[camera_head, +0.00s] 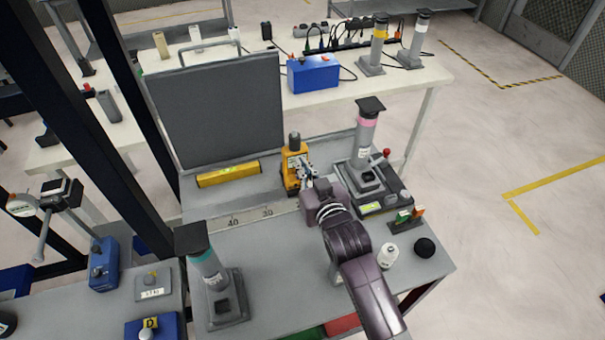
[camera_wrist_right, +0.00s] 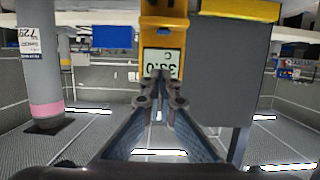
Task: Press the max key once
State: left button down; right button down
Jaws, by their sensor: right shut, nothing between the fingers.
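A yellow handheld meter (camera_head: 292,172) with a dark top stands on the grey bench. In the right wrist view the yellow meter (camera_wrist_right: 164,28) is upside down, and its lit display (camera_wrist_right: 163,58) shows digits that look like 33.0 and a C. My right gripper (camera_head: 307,172) is shut and empty, close in front of the meter's face. In the right wrist view the fingertips (camera_wrist_right: 161,84) overlap the display's edge. The max key cannot be made out; the fingers cover part of the face. I cannot tell whether the fingertips touch the meter. My left gripper is not in view.
A dark panel (camera_head: 220,110) stands behind the meter. A yellow level (camera_head: 228,174) lies left of it, and a ruler strip (camera_head: 240,219) runs in front. A pink-banded column (camera_head: 365,135) stands right, a teal-banded one (camera_head: 208,265) front left. A white spool (camera_head: 388,256) is near my right arm.

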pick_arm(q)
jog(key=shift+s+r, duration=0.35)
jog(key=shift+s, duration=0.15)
pick_arm(e)
notch_tip(320, 180, down, 4)
